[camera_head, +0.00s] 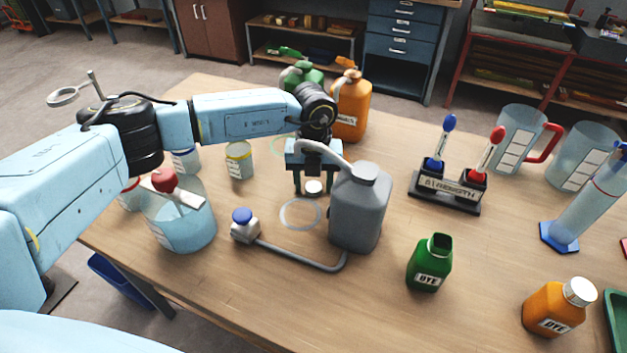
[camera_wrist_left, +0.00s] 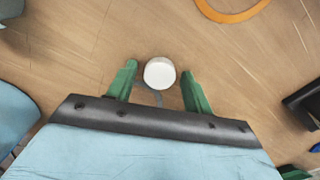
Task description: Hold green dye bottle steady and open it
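The green dye bottle (camera_head: 430,262) stands upright on the table, right of the grey canister. Its neck is open and no cap is on it. My left gripper (camera_head: 313,187) points down behind the grey canister, away from the bottle. Its green fingers are apart, with a small round white cap (camera_head: 314,187) between them. In the left wrist view, the white cap (camera_wrist_left: 159,73) shows between the fingertips (camera_wrist_left: 158,82), with gaps on both sides. Whether it rests on the table is unclear. My right gripper is not in view.
The grey canister (camera_head: 361,207) with its long tube stands close to my left gripper. An orange dye bottle (camera_head: 553,309) with a silver cap stands front right. A red-and-blue pipette stand (camera_head: 445,190), beakers and jugs surround the work area. The front middle is clear.

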